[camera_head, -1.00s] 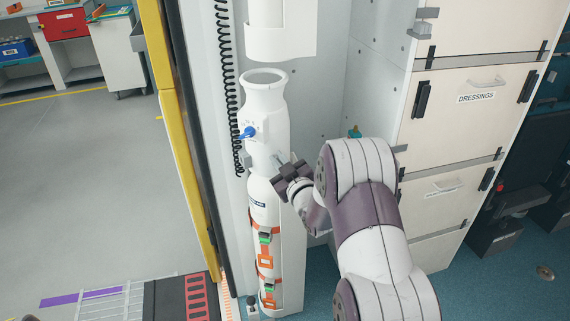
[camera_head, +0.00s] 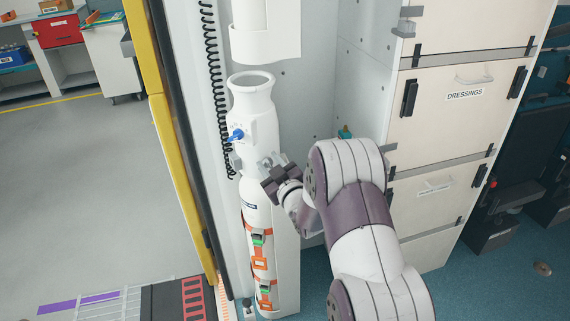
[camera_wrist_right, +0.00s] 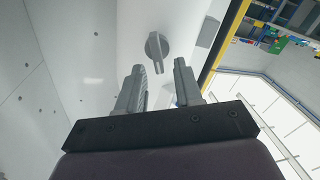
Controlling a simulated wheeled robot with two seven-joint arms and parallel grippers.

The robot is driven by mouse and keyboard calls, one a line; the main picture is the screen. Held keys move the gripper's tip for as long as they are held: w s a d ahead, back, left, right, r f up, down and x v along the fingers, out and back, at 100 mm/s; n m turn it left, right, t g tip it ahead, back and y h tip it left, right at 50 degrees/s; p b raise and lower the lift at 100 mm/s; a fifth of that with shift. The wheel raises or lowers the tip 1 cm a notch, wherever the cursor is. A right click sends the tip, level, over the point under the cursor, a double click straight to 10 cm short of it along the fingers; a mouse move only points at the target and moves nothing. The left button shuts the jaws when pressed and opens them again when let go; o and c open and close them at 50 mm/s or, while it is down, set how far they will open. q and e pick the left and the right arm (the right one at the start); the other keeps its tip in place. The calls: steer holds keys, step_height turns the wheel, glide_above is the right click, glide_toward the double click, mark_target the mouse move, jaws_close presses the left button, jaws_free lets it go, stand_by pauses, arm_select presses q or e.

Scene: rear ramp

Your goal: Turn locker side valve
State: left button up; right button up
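In the right wrist view, a grey round valve knob (camera_wrist_right: 157,45) with a straight handle bar sits on a white surface, ahead of the fingers. My right gripper (camera_wrist_right: 160,85) is open, with a clear gap between its two fingers. The knob shows beyond that gap, apart from the fingers. In the head view, my right gripper (camera_head: 267,160) is at the right side of a white upright cylinder (camera_head: 257,105). A blue valve handle (camera_head: 236,135) is on the cylinder's front, up and left of the gripper. My left gripper is out of view.
A locker with white drawers (camera_head: 455,130) stands to the right, and a teal knob (camera_head: 345,131) is on the wall beside it. A black coiled cord (camera_head: 215,90) hangs left of the cylinder. A yellow door edge (camera_head: 172,130) bounds the left side.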

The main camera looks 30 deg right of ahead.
steer(key=shift+s+d+f, duration=0.1)
steer(key=shift+s, duration=0.15)
steer(key=s, duration=1.2)
steer(key=shift+s+a, duration=0.3)
steer(key=shift+a, duration=0.05)
